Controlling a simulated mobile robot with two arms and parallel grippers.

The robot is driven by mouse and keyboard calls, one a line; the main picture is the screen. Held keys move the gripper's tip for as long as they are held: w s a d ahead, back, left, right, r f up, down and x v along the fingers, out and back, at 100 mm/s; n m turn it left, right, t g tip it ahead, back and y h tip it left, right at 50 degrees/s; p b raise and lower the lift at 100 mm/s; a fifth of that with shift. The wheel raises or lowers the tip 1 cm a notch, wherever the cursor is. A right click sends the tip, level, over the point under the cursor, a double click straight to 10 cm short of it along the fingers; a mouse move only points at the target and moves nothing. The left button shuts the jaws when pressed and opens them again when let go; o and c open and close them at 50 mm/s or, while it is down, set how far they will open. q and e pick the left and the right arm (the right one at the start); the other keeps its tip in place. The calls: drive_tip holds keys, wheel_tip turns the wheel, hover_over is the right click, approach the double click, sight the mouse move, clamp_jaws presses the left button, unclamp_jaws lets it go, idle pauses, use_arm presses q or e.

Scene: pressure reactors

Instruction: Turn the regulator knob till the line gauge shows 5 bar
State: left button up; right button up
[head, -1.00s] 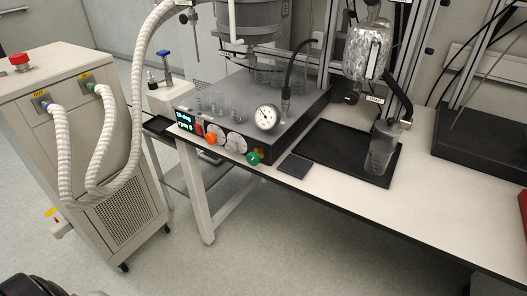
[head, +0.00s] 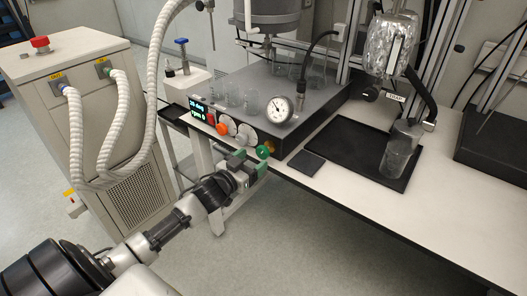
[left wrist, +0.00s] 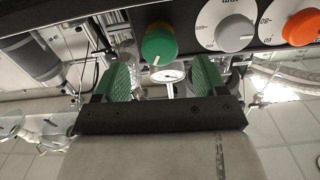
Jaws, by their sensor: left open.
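The green regulator knob (head: 263,152), with a yellow collar, sits at the right end of the reactor base's front panel. In the left wrist view the knob (left wrist: 159,45) shows a white mark. The round white line gauge (head: 278,109) stands above it on the base; its reading is too small to tell. A gauge dial (left wrist: 168,76) also shows small in the left wrist view. My left gripper (head: 248,163) is open and empty, just in front of and below the knob. Its green fingers (left wrist: 160,72) are spread to either side of the knob's line, apart from it. My right gripper is not in view.
An orange knob (head: 222,128) and a grey dial knob (head: 244,134) sit left of the green one, near the display (head: 198,112). A small dark pad (head: 307,163) and a black tray (head: 345,140) lie to the right. The chiller cabinet (head: 75,110) stands left.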

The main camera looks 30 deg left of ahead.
sight(261, 154)
use_arm(q)
drive_tip(key=w, duration=0.5)
drive_tip(key=shift+w+d, duration=0.25)
drive_tip(key=shift+w, duration=0.05)
drive_tip(key=c, duration=0.9)
drive_tip(key=shift+m, duration=0.3)
drive_tip(key=m, duration=0.4)
drive_tip(key=shift+m+p, duration=0.35)
drive_tip(key=shift+m, duration=0.05)
drive_tip(key=m, duration=0.6)
drive_tip(key=shift+d+f, duration=0.1)
drive_tip(key=shift+m, duration=0.3)
